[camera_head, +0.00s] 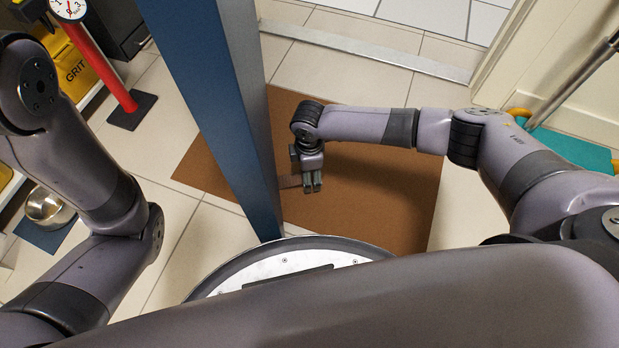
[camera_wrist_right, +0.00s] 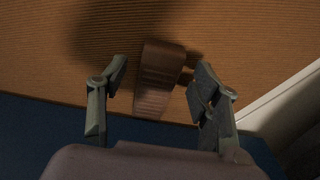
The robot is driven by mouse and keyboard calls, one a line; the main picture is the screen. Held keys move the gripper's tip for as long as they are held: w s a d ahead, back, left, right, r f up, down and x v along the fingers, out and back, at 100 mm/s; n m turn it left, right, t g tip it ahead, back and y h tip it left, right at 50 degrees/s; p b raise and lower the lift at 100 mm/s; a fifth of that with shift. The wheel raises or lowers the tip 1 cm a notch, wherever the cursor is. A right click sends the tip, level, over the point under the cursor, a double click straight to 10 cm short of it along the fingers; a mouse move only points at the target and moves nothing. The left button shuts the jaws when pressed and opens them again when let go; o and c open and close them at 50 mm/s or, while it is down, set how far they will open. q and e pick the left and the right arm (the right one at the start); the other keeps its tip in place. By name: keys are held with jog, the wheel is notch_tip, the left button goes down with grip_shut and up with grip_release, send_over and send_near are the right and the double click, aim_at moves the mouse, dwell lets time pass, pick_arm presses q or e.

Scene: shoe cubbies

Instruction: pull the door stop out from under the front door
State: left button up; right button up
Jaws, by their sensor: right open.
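The front door (camera_head: 215,95) is the blue panel standing upright in the head view, with its lower end over a brown mat. The door stop (camera_wrist_right: 157,82) is a ribbed brown wedge in the right wrist view. My right gripper (camera_head: 312,186) is beside the door, low over the mat and pointing down. In the wrist view its open fingers (camera_wrist_right: 160,80) are on either side of the door stop, with gaps visible. A small part of the stop seems to show between door and gripper in the head view. My left arm shows, but its gripper is out of view.
The brown mat (camera_head: 380,195) covers the floor around my right gripper. A metal threshold (camera_head: 340,45) lies beyond it. At left are a red post (camera_head: 100,65), a yellow grit bin (camera_head: 72,72) and a metal bowl (camera_head: 48,208).

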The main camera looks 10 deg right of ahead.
jog(key=shift+f, duration=0.65)
jog(key=shift+c, duration=0.3)
jog(key=c, duration=1.2)
